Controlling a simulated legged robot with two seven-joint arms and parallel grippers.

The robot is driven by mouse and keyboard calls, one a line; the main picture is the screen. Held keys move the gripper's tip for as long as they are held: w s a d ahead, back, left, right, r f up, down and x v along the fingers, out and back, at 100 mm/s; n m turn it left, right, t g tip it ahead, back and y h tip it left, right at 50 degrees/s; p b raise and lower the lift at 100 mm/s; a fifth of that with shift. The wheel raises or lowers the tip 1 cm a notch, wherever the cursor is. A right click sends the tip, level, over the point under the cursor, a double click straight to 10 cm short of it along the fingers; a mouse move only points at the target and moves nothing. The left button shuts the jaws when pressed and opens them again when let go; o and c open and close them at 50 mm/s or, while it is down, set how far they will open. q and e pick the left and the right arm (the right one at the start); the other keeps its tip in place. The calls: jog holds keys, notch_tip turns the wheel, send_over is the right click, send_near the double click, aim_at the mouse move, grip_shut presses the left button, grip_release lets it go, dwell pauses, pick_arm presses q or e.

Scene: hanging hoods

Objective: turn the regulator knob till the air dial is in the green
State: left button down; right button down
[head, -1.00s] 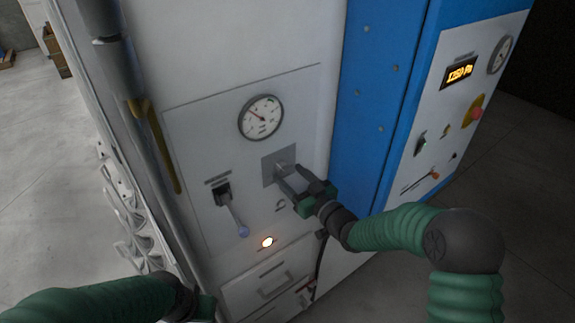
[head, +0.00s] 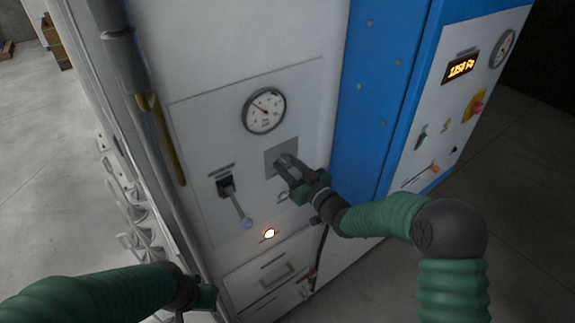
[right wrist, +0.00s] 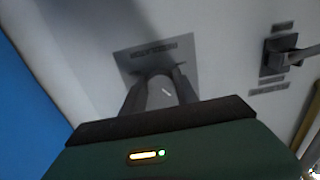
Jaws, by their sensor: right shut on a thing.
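I cannot make out a green band at this size. The regulator knob (right wrist: 161,92) sits on a grey square plate (head: 271,163) below the dial. My right gripper (head: 286,166) is shut on the knob, with one finger on each side of it in the right wrist view. In the head view the fingers mostly hide the knob. My left gripper (head: 206,297) is low at the left, partly cut off, and its jaws are not clear.
A lever with a blue-grey ball end (head: 246,223) is left of the knob. A lit lamp (head: 269,233) and a drawer (head: 275,272) are below. A yellow handle (head: 165,140) is at the left. A blue cabinet side (head: 385,90) is at the right.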

jog(key=shift+m, duration=0.3)
jog(key=shift+m+b, duration=0.8)
jog(key=shift+m, duration=0.4)
jog(key=m, duration=0.3)
jog(key=shift+m+b, duration=0.3)
jog(key=shift+b, duration=0.1)
jog(key=m, duration=0.5)
jog(key=shift+r, duration=0.1)
jog(key=m, duration=0.5)
jog(key=shift+m, duration=0.4)
jog(key=shift+s, duration=0.1)
